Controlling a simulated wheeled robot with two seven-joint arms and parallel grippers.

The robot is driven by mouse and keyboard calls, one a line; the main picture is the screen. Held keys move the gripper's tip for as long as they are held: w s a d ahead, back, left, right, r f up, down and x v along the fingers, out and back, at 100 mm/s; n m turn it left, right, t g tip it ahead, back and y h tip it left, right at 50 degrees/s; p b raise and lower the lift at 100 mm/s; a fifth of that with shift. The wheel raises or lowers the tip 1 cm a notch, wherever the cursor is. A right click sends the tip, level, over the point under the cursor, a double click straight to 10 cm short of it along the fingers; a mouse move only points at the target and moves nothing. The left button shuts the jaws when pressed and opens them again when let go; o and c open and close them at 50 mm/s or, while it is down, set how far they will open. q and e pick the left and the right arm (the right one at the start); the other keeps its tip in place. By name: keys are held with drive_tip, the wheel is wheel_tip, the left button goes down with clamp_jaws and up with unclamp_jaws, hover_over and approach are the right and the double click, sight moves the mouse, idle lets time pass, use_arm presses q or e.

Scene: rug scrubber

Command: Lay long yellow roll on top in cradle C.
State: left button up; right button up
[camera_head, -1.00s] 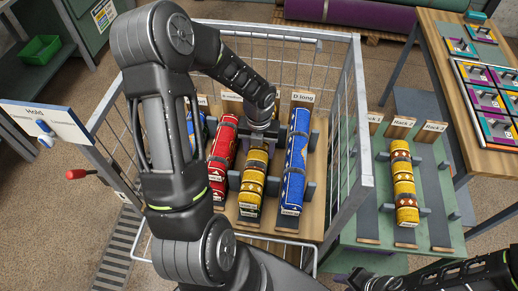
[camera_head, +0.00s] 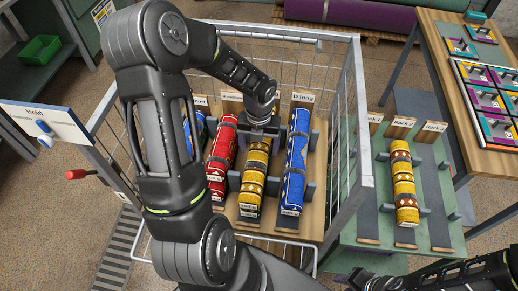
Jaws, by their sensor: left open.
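A yellow patterned roll (camera_head: 252,188) lies in the third cradle of the wire cart, between a red roll (camera_head: 221,160) and a blue roll (camera_head: 295,165). The sign behind it is partly hidden by my arm; the sign at its right reads D long (camera_head: 302,98). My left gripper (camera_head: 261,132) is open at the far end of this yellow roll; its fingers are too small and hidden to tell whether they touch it. A second yellow roll (camera_head: 404,185) lies on the green rack at the right. My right gripper (camera_head: 362,283) is at the bottom edge, its fingers unclear.
The wire cart (camera_head: 357,150) has high mesh walls around the cradles. Another blue roll (camera_head: 199,130) is partly behind my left arm. A wooden table (camera_head: 440,75) with coloured tiles stands at the right. A Hold sign (camera_head: 45,118) is at the left.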

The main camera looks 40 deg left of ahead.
sight(259, 147)
use_arm(q)
wheel_tip(259, 147, up, 10)
drive_tip(key=shift+r, duration=0.1)
idle(1.0)
